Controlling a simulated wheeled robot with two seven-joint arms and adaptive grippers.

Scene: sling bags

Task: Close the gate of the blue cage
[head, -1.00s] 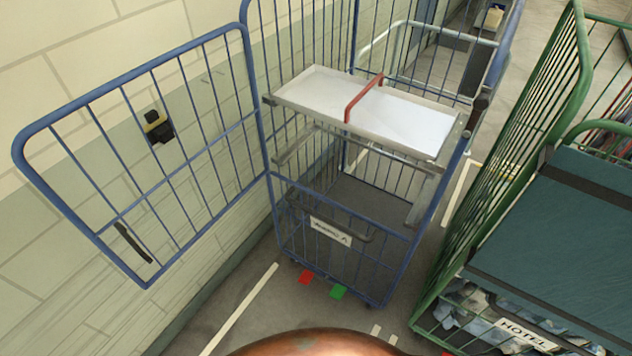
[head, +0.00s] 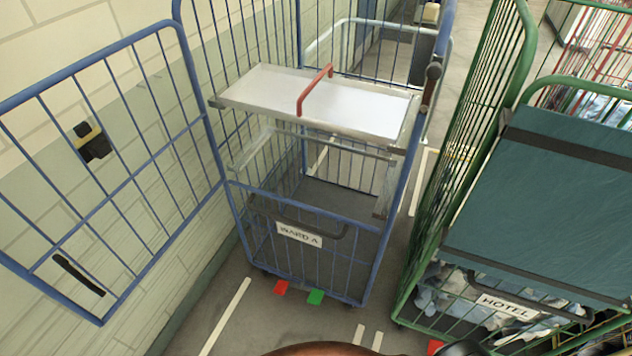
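The blue cage (head: 365,262) stands by the left wall, with a fixed lower front panel that bears a "WARD A" label (head: 299,235). Its blue barred gate (head: 120,165) is hinged at the cage's left front post and stands swung open to the left, near the wall. A black handle (head: 79,275) is on the gate's lower part. A dark latch-like part (head: 431,85) sits on the cage's right post. A metal shelf (head: 350,105) with a red bar (head: 313,90) lies inside the cage, which otherwise looks empty. Neither gripper is in view.
A green cage (head: 430,225) with a teal cover (head: 565,200) and a "HOTEL" label stands close on the right. Red (head: 281,288) and green (head: 315,297) pedals stick out at the blue cage's base.

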